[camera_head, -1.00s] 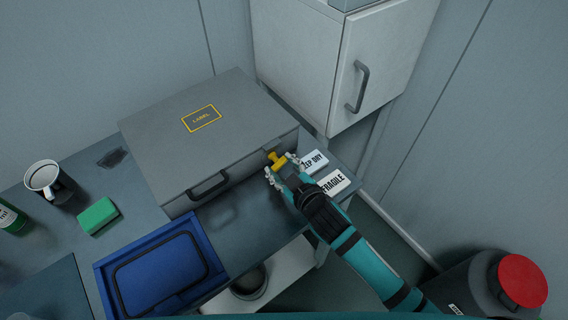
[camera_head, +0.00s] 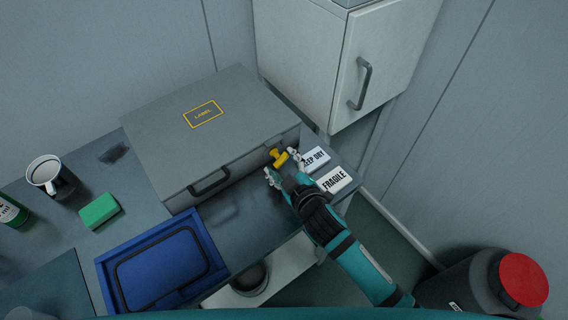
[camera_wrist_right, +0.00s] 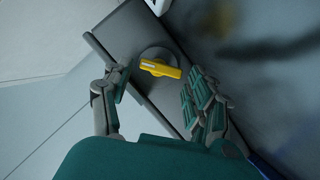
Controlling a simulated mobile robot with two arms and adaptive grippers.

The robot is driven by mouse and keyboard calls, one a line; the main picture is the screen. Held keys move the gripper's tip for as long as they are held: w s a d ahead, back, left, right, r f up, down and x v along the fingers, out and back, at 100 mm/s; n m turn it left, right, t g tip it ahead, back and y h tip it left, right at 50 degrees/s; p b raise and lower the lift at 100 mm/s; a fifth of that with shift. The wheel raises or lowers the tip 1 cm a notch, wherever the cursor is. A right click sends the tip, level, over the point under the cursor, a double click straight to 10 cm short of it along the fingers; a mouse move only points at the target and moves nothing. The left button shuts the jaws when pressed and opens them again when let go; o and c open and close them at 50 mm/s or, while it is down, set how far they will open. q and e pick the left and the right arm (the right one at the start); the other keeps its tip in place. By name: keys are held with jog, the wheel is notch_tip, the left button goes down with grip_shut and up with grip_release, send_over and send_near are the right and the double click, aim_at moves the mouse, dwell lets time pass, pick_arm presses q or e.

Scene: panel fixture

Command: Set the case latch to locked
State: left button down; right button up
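The grey case (camera_head: 150,122) with a yellow-framed label lies closed on the table. Its yellow latch (camera_head: 279,157) sits on the front face near the right end. In the right wrist view the yellow latch (camera_wrist_right: 160,68) is on a round dark base, its handle lying nearly crosswise between the fingers. My right gripper (camera_head: 283,168) is open just in front of the latch, with its fingers apart on either side. In the right wrist view the open fingers (camera_wrist_right: 155,100) show a gap to the latch. My left gripper is not in view.
Two labelled blocks, KEEP DRY (camera_head: 315,158) and FRAGILE (camera_head: 334,180), lie right of the gripper. A blue tray (camera_head: 104,272), green sponge (camera_head: 99,210) and mug (camera_head: 44,172) stand left. A white cabinet (camera_head: 340,60) hangs behind. A red-lidded bin (camera_head: 522,281) stands right.

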jog(key=shift+o, duration=0.5)
jog(key=v, duration=1.2)
